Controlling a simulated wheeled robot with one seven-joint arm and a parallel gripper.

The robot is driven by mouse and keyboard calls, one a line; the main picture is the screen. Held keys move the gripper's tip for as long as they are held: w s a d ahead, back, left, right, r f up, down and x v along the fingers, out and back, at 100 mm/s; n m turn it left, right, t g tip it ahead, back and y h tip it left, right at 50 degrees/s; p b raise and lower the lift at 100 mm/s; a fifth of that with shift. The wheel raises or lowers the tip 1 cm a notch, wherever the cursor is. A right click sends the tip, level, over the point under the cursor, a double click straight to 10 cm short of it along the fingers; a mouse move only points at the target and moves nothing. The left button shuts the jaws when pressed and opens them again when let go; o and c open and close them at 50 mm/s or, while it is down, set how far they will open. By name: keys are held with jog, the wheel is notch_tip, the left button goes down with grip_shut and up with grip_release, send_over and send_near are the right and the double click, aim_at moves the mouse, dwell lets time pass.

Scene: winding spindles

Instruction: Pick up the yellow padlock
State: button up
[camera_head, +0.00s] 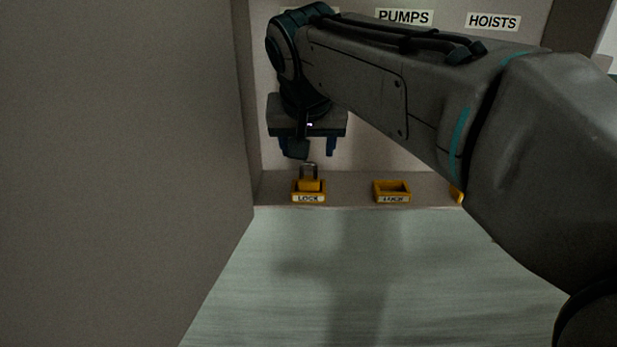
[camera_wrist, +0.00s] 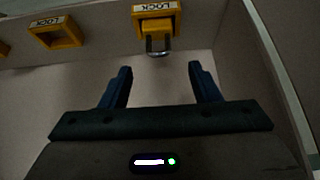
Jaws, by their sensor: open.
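The yellow padlock (camera_head: 309,185) stands upright in the left yellow holder (camera_head: 308,198) labelled LOCK on the shelf, its grey shackle pointing up. In the wrist view the shackle (camera_wrist: 158,45) shows just beyond the fingertips, roughly midway between them, below the holder's label (camera_wrist: 155,8). My gripper (camera_head: 309,150) hangs above the padlock in the head view, its blue fingers apart. In the wrist view my gripper (camera_wrist: 161,68) is open and empty, with a gap between its fingertips and the shackle. My wrist and arm hide part of the panel behind.
A second yellow LOCK holder (camera_head: 392,191) to the right looks empty; it also shows in the wrist view (camera_wrist: 56,33). A third yellow piece (camera_head: 456,194) is partly hidden by my arm. A wall (camera_head: 245,100) stands close on the left. PUMPS (camera_head: 404,17) and HOISTS (camera_head: 493,21) labels are above.

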aim_at(308, 162)
jog(key=shift+s+p+x, duration=0.1)
jog(key=shift+p+x, duration=0.1)
jog(key=shift+x, duration=1.3)
jog(key=shift+s+p+x, duration=0.15)
jog(key=shift+x, duration=1.3)
jog(key=shift+f, duration=0.1)
jog(key=c, duration=1.1)
